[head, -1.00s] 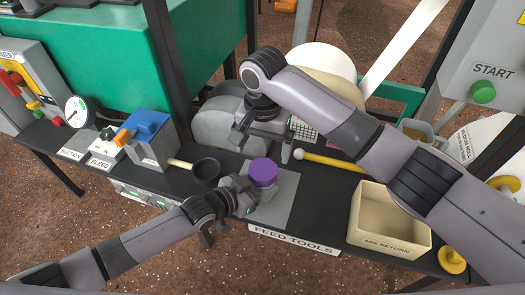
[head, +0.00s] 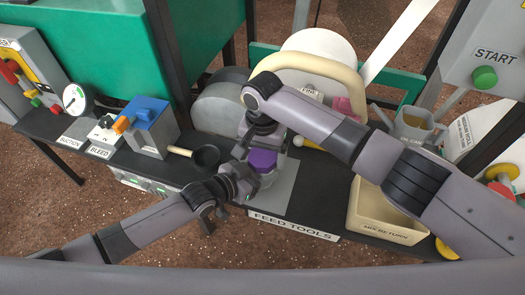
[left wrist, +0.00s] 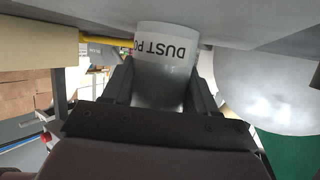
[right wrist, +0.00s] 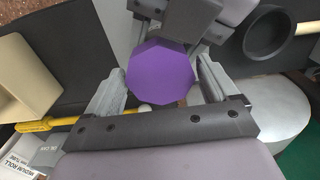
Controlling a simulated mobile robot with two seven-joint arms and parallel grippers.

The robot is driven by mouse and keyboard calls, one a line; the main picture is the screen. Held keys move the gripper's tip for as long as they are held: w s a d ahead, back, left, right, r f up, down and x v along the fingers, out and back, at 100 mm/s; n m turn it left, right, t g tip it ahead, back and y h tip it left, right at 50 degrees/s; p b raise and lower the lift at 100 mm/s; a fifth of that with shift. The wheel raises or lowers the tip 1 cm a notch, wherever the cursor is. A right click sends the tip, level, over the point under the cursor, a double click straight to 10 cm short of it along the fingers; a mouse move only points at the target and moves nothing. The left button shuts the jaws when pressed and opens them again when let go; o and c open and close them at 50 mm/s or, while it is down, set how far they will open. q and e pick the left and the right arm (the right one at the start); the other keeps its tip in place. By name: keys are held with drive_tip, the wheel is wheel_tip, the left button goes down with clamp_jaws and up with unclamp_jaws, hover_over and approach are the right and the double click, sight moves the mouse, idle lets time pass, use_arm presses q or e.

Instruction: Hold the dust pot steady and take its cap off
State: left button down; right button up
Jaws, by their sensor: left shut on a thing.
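The dust pot is a pale grey cylinder lettered DUST PO in the left wrist view (left wrist: 168,62), with a purple faceted cap (head: 262,161) on top. It stands upright on a grey panel at the front of the bench. My left gripper (head: 251,184) is shut on the pot's body from the left. My right gripper (head: 261,152) is over the cap from above, open. In the right wrist view, the cap (right wrist: 160,73) lies between its two fingertips, with a small gap on each side. The arms partly hide the pot in the head view.
A black pan with a wooden handle (head: 206,157) lies left of the pot. A cream MIX RETURN bin (head: 376,226) stands to the right, with an oil can (head: 414,127) behind. A grey drum (head: 213,105) stands behind the pot. A yellow rod (right wrist: 50,124) shows in the right wrist view.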

drive_tip(key=c, duration=0.7)
drive_tip(key=shift+n, duration=1.7)
drive_tip(key=o, duration=1.1)
drive_tip(key=shift+r, duration=2.3)
wheel_tip(320, 180, up, 2)
drive_tip(key=shift+a+r+m, duration=0.1)
drive_tip(key=shift+m, duration=0.9)
drive_tip(key=shift+r+m, duration=0.45)
drive_tip(key=shift+m, duration=0.15)
drive_tip(key=shift+f, duration=3.85)
